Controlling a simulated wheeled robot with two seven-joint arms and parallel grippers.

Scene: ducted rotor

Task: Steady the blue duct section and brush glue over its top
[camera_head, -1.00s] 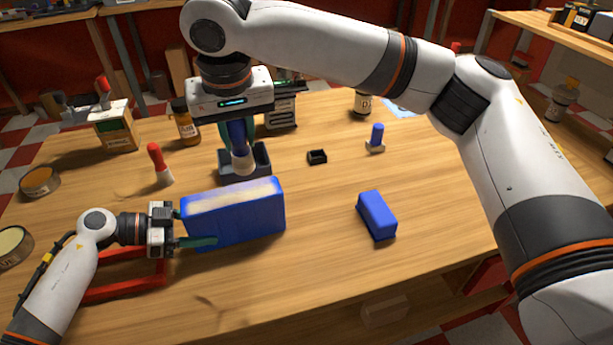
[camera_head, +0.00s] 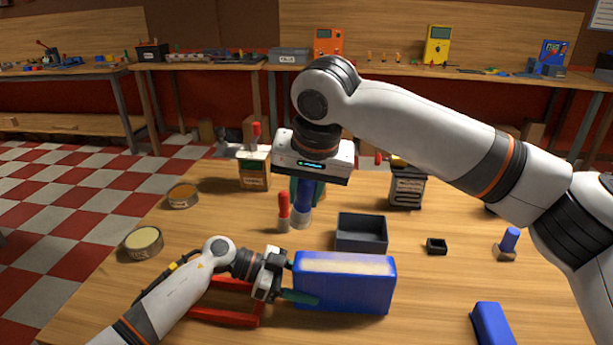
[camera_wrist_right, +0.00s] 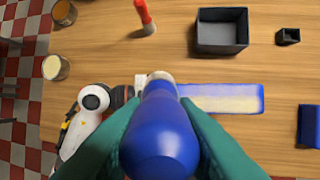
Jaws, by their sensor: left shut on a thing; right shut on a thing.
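The blue duct section (camera_head: 345,290) stands on the table, with a pale, streaky layer along its top. Its top also shows in the right wrist view (camera_wrist_right: 235,106). My left gripper (camera_head: 290,280) is shut on its left end. My right gripper (camera_head: 302,192) is shut on the blue-handled brush (camera_head: 304,212), held pointing down behind and left of the duct section, apart from it. In the right wrist view the handle (camera_wrist_right: 162,140) fills the space between the teal fingers and hides most of the bristles.
An open dark tray (camera_head: 374,248) stands behind the duct section. A red-handled tool (camera_head: 283,207) stands close to the brush. A red frame (camera_head: 228,318) lies under my left gripper. A small black box (camera_head: 436,246), blue block (camera_head: 491,325) and blue-handled stamp-like piece (camera_head: 508,243) are at right.

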